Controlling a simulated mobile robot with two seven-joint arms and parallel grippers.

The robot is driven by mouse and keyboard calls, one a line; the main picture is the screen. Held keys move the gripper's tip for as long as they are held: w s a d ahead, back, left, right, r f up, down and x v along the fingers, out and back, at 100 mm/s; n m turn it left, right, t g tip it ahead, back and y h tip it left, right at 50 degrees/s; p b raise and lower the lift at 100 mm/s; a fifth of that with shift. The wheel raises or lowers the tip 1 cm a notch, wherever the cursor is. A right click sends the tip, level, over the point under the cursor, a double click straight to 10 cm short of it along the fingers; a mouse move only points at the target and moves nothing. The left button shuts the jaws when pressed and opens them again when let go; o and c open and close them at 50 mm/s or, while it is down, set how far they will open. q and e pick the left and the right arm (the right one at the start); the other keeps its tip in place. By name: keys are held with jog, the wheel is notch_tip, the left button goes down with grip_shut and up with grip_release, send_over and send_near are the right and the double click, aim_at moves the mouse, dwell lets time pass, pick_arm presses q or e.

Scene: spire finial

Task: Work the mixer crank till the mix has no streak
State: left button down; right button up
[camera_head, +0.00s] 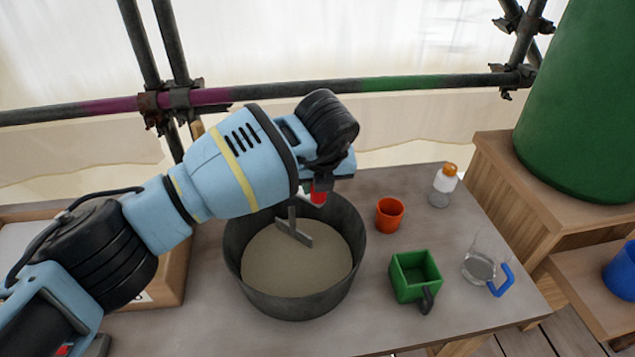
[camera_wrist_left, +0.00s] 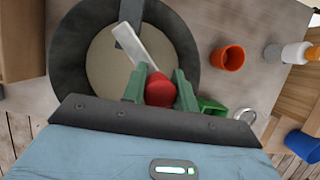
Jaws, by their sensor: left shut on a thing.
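The mixer is a dark grey round tub (camera_head: 240,275) on the table; it also fills the upper left of the left wrist view (camera_wrist_left: 68,75). The mix (camera_head: 295,268) inside is an even grey-beige, with no streak that I can make out. A grey metal paddle and crank piece (camera_head: 293,232) stands in the mix, and a flat crank bar (camera_wrist_left: 140,45) shows in the left wrist view. My left gripper (camera_wrist_left: 160,88) is shut on the red crank knob (camera_head: 318,193), above the tub's far right part. The arm hides the tub's far left rim. My right gripper is not in view.
Right of the tub are an orange cup (camera_head: 390,214), a green square box with a handle (camera_head: 415,275), a clear jug with a blue handle (camera_head: 482,267) and an orange-capped bottle (camera_head: 444,186). A scaffold rail (camera_head: 420,84) runs behind. A wooden crate (camera_head: 175,275) stands left.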

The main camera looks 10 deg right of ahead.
pick_arm(q)
jog(key=shift+r, duration=0.1)
jog(key=c, duration=1.1)
grip_release()
jog(key=v, duration=0.7)
jog(key=shift+r, duration=0.4)
jog(key=shift+s, duration=0.15)
